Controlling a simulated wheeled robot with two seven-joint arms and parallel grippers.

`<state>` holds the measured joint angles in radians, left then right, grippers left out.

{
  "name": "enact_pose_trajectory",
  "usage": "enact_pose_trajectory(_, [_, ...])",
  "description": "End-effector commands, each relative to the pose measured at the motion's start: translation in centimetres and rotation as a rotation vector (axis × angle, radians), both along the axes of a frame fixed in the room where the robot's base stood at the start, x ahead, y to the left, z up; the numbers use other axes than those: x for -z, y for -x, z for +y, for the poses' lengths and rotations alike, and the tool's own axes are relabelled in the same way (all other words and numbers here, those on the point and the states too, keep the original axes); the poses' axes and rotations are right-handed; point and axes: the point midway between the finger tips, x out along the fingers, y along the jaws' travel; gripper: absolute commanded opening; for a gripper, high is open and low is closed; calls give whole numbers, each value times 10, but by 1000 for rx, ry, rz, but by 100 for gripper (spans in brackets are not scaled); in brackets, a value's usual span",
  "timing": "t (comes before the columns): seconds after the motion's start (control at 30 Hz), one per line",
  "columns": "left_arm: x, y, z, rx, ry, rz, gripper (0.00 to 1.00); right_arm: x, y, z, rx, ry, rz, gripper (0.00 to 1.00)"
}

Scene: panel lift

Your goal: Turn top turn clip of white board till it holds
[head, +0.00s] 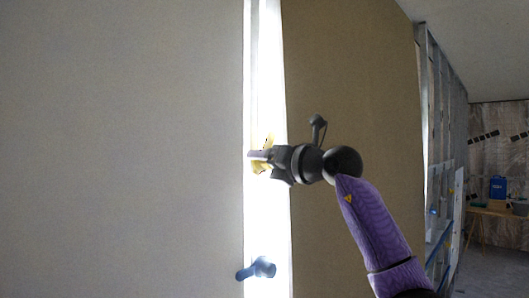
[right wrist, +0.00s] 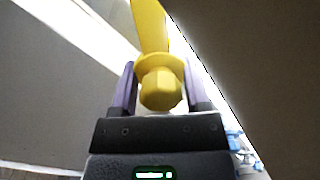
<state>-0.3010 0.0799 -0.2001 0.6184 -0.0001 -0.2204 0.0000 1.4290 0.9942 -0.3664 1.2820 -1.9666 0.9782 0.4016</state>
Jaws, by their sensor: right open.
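The white board (head: 120,150) fills the left of the head view, its right edge along a bright upright gap. The yellow top turn clip (head: 260,167) is at this edge, partly hidden by my right gripper (head: 258,155). In the right wrist view, the clip's knob (right wrist: 161,90) sits between the two purple fingers of my right gripper (right wrist: 160,72), which are open on either side of it. Its yellow arm (right wrist: 150,28) points up in that picture. I cannot tell whether the clip's arm overlaps the board. My left gripper is not in view.
A blue clip (head: 258,269) is lower on the same edge. A brown panel (head: 350,80) stands right of the gap, behind my right arm. Further right are a metal stud frame (head: 425,100) and a wooden table (head: 495,212) with a blue container (head: 498,187).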

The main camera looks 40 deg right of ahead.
Motion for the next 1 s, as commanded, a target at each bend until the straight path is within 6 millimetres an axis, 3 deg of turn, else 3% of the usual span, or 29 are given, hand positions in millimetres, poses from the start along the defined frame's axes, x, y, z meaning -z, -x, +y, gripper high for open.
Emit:
enact_pose_trajectory(0.2, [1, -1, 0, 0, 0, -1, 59, 1, 0, 0, 0, 0, 0, 57])
enact_pose_trajectory(0.4, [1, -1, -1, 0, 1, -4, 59, 1, 0, 0, 0, 0, 0, 15])
enact_pose_trajectory(0.5, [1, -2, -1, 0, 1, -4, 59, 1, 0, 0, 0, 0, 0, 0])
enact_pose_trajectory(0.77, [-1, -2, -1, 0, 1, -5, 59, 0, 0, 0, 0, 19, -2, 0])
enact_pose_trajectory(1.0, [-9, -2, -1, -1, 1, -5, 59, -1, 0, -1, 2, 138, -12, 0])
